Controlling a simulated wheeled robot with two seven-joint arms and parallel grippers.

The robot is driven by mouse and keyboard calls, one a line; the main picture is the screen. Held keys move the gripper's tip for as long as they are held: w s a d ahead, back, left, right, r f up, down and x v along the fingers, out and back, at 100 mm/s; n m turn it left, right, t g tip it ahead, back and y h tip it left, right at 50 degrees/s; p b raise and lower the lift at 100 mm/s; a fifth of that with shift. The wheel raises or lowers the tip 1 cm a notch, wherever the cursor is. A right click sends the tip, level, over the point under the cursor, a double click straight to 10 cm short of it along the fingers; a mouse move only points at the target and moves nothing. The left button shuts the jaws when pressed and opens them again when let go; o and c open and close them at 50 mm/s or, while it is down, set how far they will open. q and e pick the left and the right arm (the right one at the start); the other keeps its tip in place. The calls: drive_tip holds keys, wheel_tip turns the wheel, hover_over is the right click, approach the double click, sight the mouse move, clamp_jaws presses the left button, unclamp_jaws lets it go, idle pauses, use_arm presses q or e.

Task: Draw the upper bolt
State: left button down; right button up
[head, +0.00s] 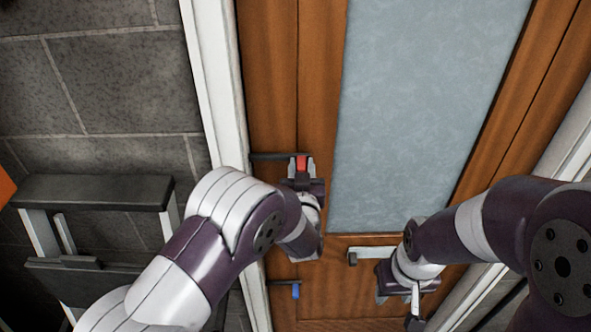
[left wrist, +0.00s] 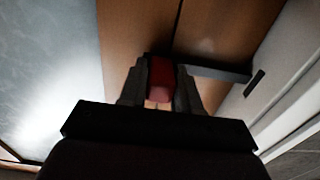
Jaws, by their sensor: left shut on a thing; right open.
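The upper bolt is a dark bar (head: 268,156) with a red knob (head: 302,163) on the left side of the wooden door (head: 318,100). The bar reaches left toward the white frame. My left gripper (head: 301,168) is shut on the red knob; in the left wrist view the red knob (left wrist: 160,78) sits between its fingers, and the dark bar (left wrist: 222,73) runs right toward the frame slot. My right gripper (head: 400,290) is open and low at the right, near the silver door handle (head: 372,252); its fingertips are hard to make out.
A lower bolt with a blue knob (head: 295,291) is below my left arm. The door has a large frosted glass pane (head: 425,100) and a white frame (head: 212,80). A grey folding step stool (head: 95,192) stands at the left against the stone wall (head: 100,80).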

use_arm(q)
drive_tip(key=d+b, duration=0.1)
drive_tip(key=d, duration=0.4)
drive_tip(key=shift+b, duration=0.35)
drive_tip(key=shift+d+r, duration=0.1)
drive_tip(key=c, duration=0.9)
unclamp_jaws()
drive_tip(key=shift+s+d, duration=0.1)
drive_tip(key=shift+d, duration=0.05)
use_arm(e)
drive_tip(key=shift+s+d+f, duration=0.1)
drive_tip(key=shift+d+f, duration=0.1)
drive_tip(key=shift+f, duration=1)
